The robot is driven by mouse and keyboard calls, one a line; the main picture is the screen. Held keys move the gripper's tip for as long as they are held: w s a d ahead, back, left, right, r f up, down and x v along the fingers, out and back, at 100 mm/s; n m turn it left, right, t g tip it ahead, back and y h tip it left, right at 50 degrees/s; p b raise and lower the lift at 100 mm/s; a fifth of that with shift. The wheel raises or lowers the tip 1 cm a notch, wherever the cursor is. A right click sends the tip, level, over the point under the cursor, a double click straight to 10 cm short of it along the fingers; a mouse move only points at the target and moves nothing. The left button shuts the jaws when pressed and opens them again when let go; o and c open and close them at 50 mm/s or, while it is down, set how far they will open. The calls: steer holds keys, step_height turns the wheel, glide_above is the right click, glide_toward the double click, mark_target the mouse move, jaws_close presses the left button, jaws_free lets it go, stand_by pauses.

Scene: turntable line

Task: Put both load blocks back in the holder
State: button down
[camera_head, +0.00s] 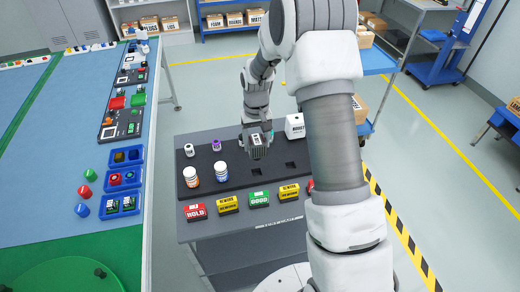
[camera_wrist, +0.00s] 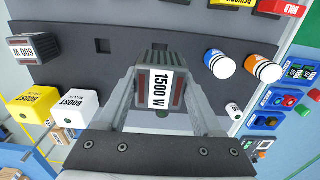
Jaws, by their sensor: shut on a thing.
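In the wrist view one opening (camera_wrist: 102,46) shows left of the held block, and the panel (camera_wrist: 125,28) fills the middle. The 600 W load block (camera_wrist: 36,47) stands at the panel's left in the wrist view. Whether it sits in an opening is hidden. My arm hides that area in the head view.
A white boost pack (camera_head: 295,126) stands behind the panel; a yellow one (camera_wrist: 42,106) shows in the wrist view. Two capped bottles (camera_head: 221,171) (camera_head: 191,177) stand on the left. Sign blocks (camera_head: 259,199) line the front. A blue-topped line table (camera_head: 65,110) lies left.

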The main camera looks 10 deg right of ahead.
steer(key=shift+w+f, duration=0.1)
steer(key=shift+w, duration=0.4)
steer(key=shift+f+b, duration=1.65)
steer(key=shift+f, duration=1.3)
steer(key=shift+f+b, duration=0.7)
steer(key=shift+f, duration=0.1)
steer(key=shift+f+b, duration=1.15)
steer(key=shift+f, duration=0.2)
jaws_free()
steer(key=shift+s, duration=0.1)
